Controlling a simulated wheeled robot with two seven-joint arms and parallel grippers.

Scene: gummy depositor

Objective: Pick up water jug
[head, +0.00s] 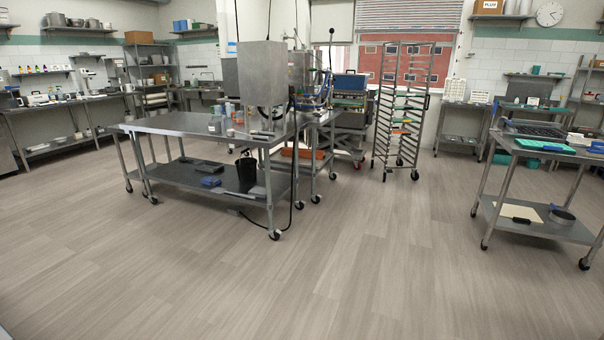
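No object in the head view can be told for certain as the water jug. Small clear and bluish containers (215,124) stand on the top of the steel table (165,124) in the middle distance, too small to make out. A black bucket-like vessel (246,172) stands on that table's lower shelf. Neither of my grippers is in view, so I see nothing held.
Open wooden floor (300,270) lies in front. A wheeled steel cart (536,227) with trays stands at the right. A tall tray rack (400,110) is at the back. A hose hangs beside the middle table's right leg. Counters line the left wall.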

